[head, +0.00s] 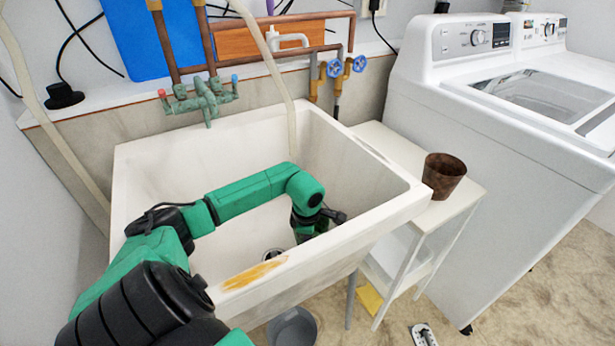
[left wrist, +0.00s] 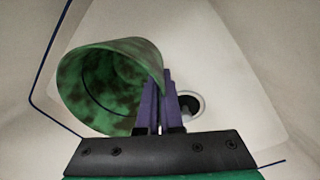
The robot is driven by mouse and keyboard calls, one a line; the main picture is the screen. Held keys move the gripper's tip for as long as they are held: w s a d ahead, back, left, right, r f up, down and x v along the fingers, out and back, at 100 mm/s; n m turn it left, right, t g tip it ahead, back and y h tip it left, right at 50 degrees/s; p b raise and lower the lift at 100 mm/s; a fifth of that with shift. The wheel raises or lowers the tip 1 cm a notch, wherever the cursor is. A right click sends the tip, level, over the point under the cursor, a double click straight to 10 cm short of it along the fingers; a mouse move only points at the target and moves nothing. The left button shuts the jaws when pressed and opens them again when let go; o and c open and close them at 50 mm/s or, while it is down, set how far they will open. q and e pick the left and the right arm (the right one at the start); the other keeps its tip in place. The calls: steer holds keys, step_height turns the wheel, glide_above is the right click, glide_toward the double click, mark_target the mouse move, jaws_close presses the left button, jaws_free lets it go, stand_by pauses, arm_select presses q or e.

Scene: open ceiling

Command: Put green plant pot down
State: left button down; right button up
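The green plant pot (left wrist: 98,88) is mottled dark green and shows in the left wrist view, tilted, with its open mouth towards the camera. My left gripper (left wrist: 160,98) has its purple fingers close together at the pot's right rim, shut on its wall. In the head view my left arm reaches into the white sink (head: 150,165), and the left gripper (head: 314,222) is low inside the basin. There the arm largely hides the pot. I cannot tell whether the pot touches the basin floor. My right gripper is not in view.
The sink drain (left wrist: 190,103) lies just right of the fingers. A brown pot (head: 443,178) stands on a small white side table (head: 395,142) right of the sink. White washing machines (head: 500,110) stand farther right. A grey bucket (head: 292,328) is on the floor.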

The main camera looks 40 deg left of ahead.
arm_select(q)
steer(key=shift+f, duration=0.15)
steer(key=c, duration=1.1)
jaws_free()
steer(key=shift+r, duration=0.3)
steer(key=r, duration=0.7)
steer(key=s+r, duration=0.1)
steer(key=r, duration=0.3)
steer(key=shift+d+r, duration=0.35)
steer(key=shift+d, duration=0.05)
